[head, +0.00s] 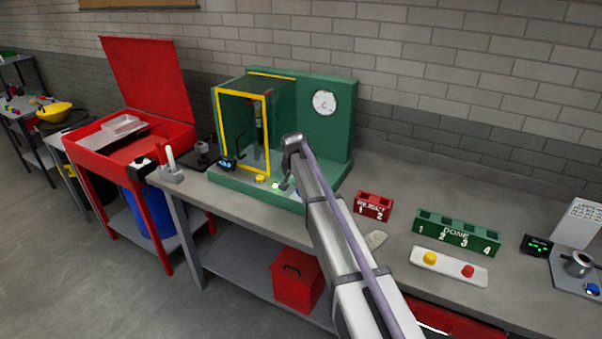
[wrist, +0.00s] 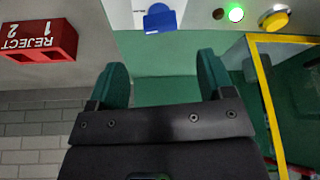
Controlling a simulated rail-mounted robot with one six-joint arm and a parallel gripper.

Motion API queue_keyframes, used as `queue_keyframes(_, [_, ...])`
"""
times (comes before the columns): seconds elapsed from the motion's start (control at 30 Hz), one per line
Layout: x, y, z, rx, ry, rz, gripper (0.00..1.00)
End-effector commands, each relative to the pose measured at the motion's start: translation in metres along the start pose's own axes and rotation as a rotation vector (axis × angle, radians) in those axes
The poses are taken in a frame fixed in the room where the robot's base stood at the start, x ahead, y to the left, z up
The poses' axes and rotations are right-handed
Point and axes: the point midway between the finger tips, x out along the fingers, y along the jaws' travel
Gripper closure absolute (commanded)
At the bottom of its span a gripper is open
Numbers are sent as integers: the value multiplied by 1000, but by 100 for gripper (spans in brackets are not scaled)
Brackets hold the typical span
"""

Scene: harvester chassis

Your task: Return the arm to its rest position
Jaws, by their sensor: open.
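My arm (head: 335,235) reaches from the lower right of the head view toward the green machine (head: 335,135), its wrist end in front of the machine's base. My gripper (wrist: 162,82) shows in the wrist view with its two dark green fingers wide apart and nothing between them. It is over the green machine, beside the yellow-framed enclosure (wrist: 264,95). In the head view, the arm hides most of the gripper.
The red REJECT rack (head: 374,206), green DONE rack (head: 456,234) and a tray with yellow and red buttons (head: 448,266) stand right of my arm. A red open-lidded cabinet (head: 150,140) stands left. Bare bench (head: 400,195) lies behind the racks.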

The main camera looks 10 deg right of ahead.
Motion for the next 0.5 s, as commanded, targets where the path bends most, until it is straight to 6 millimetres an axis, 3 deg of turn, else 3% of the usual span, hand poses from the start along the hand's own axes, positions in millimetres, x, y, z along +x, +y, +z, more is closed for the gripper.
queue_keyframes(0.03, [-18,0,-3,0,0,0,26])
queue_keyframes(0.1, [-23,0,-2,0,0,0,26])
queue_keyframes(0.43, [-20,0,0,-9,0,0,26])
queue_keyframes(0.5, [-22,3,9,-73,-31,7,26])
